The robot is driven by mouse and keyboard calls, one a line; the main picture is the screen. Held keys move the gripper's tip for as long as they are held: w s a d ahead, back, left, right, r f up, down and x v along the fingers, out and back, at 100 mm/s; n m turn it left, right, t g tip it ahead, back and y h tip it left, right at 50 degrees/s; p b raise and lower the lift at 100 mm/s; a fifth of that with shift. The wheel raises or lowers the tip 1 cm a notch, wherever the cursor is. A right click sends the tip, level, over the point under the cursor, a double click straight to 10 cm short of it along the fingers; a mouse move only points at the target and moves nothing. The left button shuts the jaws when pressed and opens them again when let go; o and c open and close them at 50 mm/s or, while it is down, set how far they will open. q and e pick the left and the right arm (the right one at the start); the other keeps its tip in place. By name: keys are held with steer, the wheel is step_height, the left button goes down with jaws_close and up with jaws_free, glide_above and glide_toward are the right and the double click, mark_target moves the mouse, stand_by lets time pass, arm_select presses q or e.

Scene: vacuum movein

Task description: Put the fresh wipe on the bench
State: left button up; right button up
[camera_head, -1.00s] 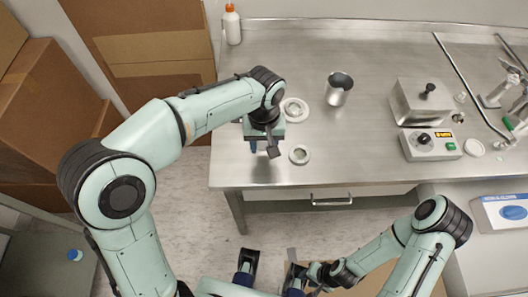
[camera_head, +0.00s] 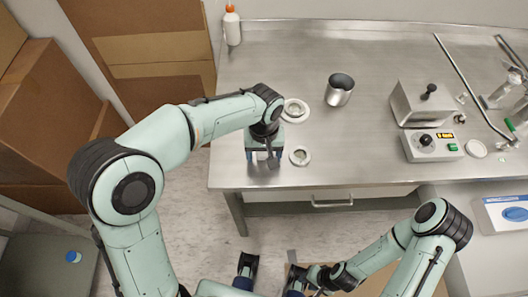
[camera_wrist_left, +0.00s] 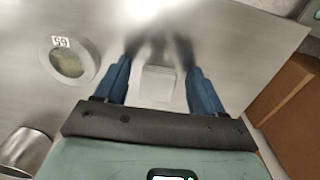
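My left gripper (camera_head: 262,158) is over the front left part of the steel bench (camera_head: 390,165). In the left wrist view its two blue fingers (camera_wrist_left: 157,85) stand wide apart. A small pale square (camera_wrist_left: 158,84), which looks like the wipe, lies flat on the bench between them, and the fingers do not touch it. In the head view the wipe is mostly hidden by the gripper. My right arm is low at the right. Its gripper (camera_head: 300,278) is near the bottom edge, and its fingers are not clear.
A control box (camera_head: 433,145) stands further right. A white box with a blue label (camera_head: 508,212) is at the right. Cardboard boxes (camera_head: 50,110) stand at the left.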

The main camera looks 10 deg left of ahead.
mark_target(264, 157)
arm_select(q)
step_height(264, 157, up, 12)
steer(key=p, duration=0.2)
steer(key=shift+r, duration=0.2)
stand_by(0.7)
